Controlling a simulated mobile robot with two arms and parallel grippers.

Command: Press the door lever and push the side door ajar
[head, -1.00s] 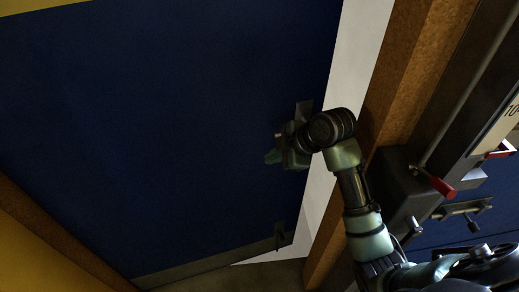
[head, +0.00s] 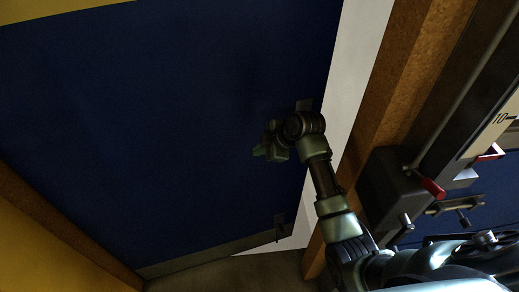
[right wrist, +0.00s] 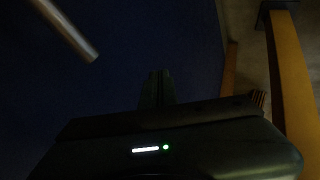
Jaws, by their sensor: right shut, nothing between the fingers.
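The dark blue side door (head: 170,130) stands ajar, with a white strip showing between its right edge and the brown frame post. A small grey plate (head: 304,104) at the door's right edge shows just above my right wrist; the lever in the head view is hidden or too dark to tell. In the right wrist view a metal bar (right wrist: 70,30), which looks like the lever, is at the upper left, apart from the fingers. My right gripper (head: 262,151) is shut and empty, close to the door face; its fingers also show in the right wrist view (right wrist: 157,87). My left gripper is out of view.
The brown frame post (head: 385,105) stands right of the gap, close to my right arm. Right of it is a dark machine part with a red-handled lever (head: 432,188). A small dark fitting (head: 281,226) sits low on the door. Yellow wall (head: 45,245) fills the lower left.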

